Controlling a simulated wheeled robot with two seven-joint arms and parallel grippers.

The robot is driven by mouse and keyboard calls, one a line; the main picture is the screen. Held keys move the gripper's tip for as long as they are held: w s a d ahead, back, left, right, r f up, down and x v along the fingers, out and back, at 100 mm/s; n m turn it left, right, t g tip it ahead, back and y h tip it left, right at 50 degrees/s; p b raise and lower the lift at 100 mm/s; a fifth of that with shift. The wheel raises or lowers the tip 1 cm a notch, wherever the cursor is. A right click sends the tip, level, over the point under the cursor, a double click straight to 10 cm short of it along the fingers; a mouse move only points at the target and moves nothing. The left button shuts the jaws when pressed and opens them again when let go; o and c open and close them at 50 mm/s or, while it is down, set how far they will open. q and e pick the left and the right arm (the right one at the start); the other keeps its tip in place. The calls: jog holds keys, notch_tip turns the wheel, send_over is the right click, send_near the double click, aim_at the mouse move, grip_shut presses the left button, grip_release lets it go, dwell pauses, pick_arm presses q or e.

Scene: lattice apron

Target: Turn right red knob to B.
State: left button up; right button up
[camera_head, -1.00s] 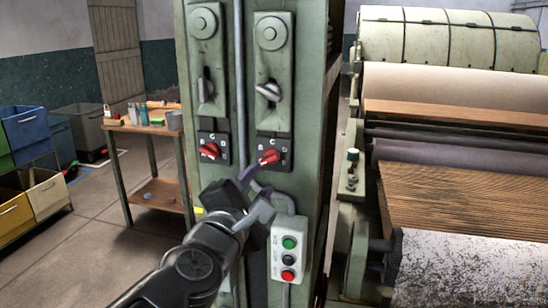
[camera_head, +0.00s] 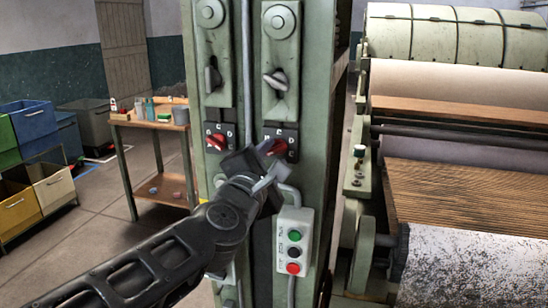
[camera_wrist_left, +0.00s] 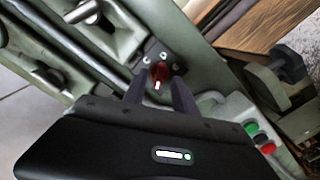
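The right red knob (camera_head: 276,147) sits on a dark plate on the green cabinet's front, partly covered by my left gripper (camera_head: 268,162) in the head view. Small pale letters mark the plate; I cannot read them surely. In the left wrist view, the red knob (camera_wrist_left: 158,71) with its white mark lies in the gap between the two fingertips of my left gripper (camera_wrist_left: 159,85). The fingers stand apart, with some space beside the knob, and I see no clear contact. My right gripper is not in view.
A left red knob (camera_head: 216,141) is on a similar plate beside it. Grey levers (camera_head: 276,80) are above. A button box (camera_head: 293,241) with green, black and red buttons is just below right. A roller machine (camera_head: 450,180) stands right, a wooden table (camera_head: 150,122) left.

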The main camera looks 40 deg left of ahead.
pick_arm(q)
jog(key=shift+x, duration=0.9)
jog(key=shift+c, duration=0.3)
grip_shut()
